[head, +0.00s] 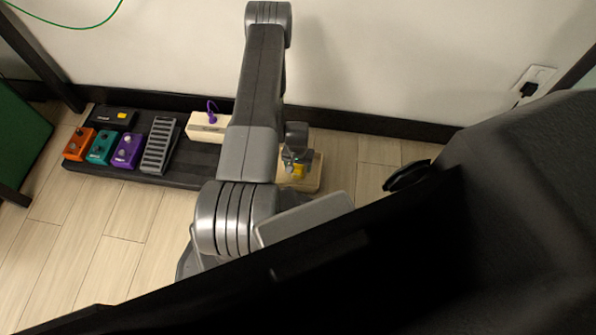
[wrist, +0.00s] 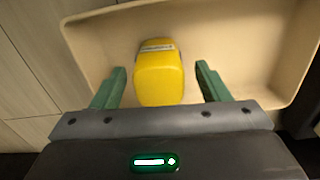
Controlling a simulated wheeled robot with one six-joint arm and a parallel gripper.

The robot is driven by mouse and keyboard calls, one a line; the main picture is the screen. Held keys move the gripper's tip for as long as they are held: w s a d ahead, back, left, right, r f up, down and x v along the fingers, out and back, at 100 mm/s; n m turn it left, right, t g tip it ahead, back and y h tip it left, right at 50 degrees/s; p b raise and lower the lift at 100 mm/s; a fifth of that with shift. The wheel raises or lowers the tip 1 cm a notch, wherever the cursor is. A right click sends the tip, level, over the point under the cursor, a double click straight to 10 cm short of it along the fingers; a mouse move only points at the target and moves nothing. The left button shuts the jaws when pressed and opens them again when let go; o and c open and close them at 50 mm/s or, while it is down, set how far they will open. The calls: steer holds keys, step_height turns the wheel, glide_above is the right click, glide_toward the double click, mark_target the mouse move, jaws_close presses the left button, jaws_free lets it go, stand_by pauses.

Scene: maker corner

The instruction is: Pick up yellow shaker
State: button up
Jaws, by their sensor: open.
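The yellow shaker (wrist: 159,80) lies in a shallow cream tray (wrist: 95,38), with a small pale label at its far end. In the wrist view my gripper (wrist: 162,80) is open, with one green finger on each side of the shaker and a gap to each. In the head view my gripper (head: 296,163) is over the tray (head: 312,182), and only a small yellow patch of the shaker (head: 299,171) shows beside it. My arm hides part of the tray there.
Left of the tray, a dark pedalboard (head: 95,174) on the floor holds orange (head: 79,144), teal (head: 102,148) and purple (head: 127,151) pedals and a grey ribbed pedal (head: 159,146). A cream box (head: 204,128) with a purple cable stands near the wall. Wood floor (head: 360,178) is clear right of the tray.

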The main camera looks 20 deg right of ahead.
steer(key=shift+f, duration=0.7)
steer(key=shift+d, duration=0.1)
steer(key=c, duration=1.1)
